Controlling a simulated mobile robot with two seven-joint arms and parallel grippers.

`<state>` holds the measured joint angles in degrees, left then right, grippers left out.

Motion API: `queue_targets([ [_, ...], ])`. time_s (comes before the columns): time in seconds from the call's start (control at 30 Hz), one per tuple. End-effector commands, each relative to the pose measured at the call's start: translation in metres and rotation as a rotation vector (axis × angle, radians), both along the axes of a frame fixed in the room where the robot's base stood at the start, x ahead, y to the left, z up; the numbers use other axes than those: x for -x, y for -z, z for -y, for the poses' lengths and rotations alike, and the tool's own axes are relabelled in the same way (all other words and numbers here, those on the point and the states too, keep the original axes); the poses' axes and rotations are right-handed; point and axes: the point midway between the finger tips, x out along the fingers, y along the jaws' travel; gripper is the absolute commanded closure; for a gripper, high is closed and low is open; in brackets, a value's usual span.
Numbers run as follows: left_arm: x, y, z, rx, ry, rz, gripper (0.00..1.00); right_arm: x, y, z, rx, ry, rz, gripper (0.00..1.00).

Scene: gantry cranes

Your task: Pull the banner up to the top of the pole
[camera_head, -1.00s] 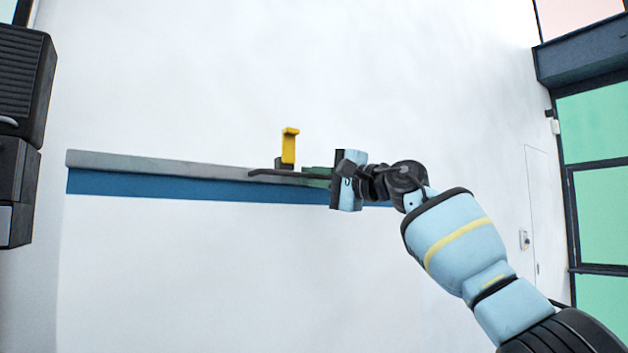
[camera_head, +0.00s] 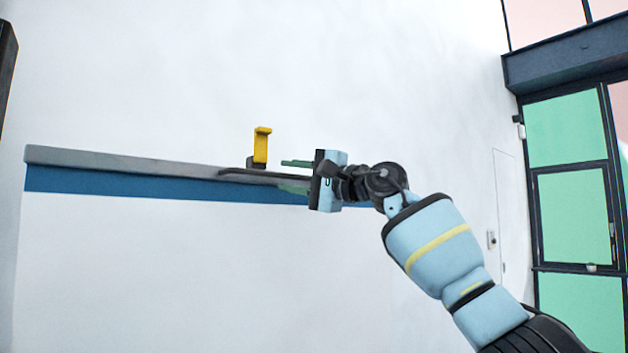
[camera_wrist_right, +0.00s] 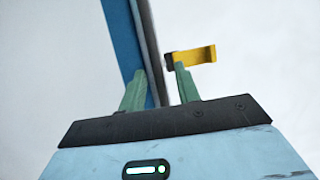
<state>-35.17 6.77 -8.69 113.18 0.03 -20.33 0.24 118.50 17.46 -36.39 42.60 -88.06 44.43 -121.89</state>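The banner is a wide white sheet (camera_head: 190,270) with a blue band (camera_head: 120,183) and a grey bar (camera_head: 110,161) along its top edge. A yellow hook-shaped piece (camera_head: 262,147) stands on a dark base above the bar. My right gripper (camera_head: 282,174) is at the bar, to the right of the yellow piece. Its green fingers are apart, one on each side of the bar's edge; this also shows in the right wrist view (camera_wrist_right: 160,72). Whether they touch it is unclear. I cannot make out a separate pole. My left gripper is out of view.
A dark object (camera_head: 6,60) shows at the left edge. Dark-framed windows with green panes (camera_head: 570,205) and a dark beam (camera_head: 570,58) are at the right. The white wall (camera_head: 300,70) above the bar is clear.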

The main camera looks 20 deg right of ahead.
Motion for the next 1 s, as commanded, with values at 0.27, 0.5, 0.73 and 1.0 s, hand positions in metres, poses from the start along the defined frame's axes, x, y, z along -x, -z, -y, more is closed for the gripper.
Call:
queue_targets([
  [0.27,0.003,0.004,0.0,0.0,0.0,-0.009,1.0,0.021,0.008,0.021,0.003,0.002,-0.001,0.68],
  [0.5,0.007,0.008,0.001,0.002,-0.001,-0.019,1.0,0.038,0.012,0.036,0.002,0.0,-0.002,0.68],
  [0.73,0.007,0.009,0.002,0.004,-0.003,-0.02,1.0,0.045,0.012,0.04,0.002,-0.001,-0.001,0.68],
  [1.0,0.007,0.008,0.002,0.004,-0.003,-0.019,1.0,0.045,0.012,0.04,0.002,-0.001,-0.001,0.68],
])
